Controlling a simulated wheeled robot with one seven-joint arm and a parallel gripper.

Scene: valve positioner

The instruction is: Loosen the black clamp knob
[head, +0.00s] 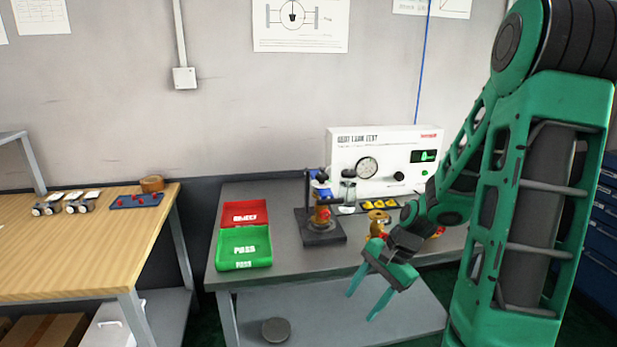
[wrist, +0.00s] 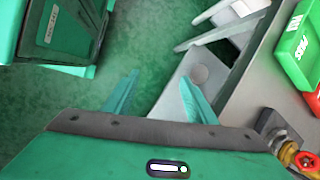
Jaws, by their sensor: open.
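The clamp fixture stands on the grey bench in the head view, with a dark base (head: 322,238), a dark upright frame and a brass valve body (head: 321,213) in it. A small black knob (head: 321,171) appears at its top, above a blue part; details are too small to tell. My gripper (head: 359,307) is open and empty, pointing down in front of the bench's front edge, right of and lower than the fixture. In the wrist view the open fingers (wrist: 160,78) have only floor and the lower shelf beyond them. The knob is not visible there.
Green PASS tray (head: 244,248) and red tray (head: 245,213) lie left of the fixture. A white leak tester (head: 385,160) stands behind. A brass valve (head: 377,222) stands on the bench right of the fixture, close to my arm. A wooden table (head: 90,240) is at left.

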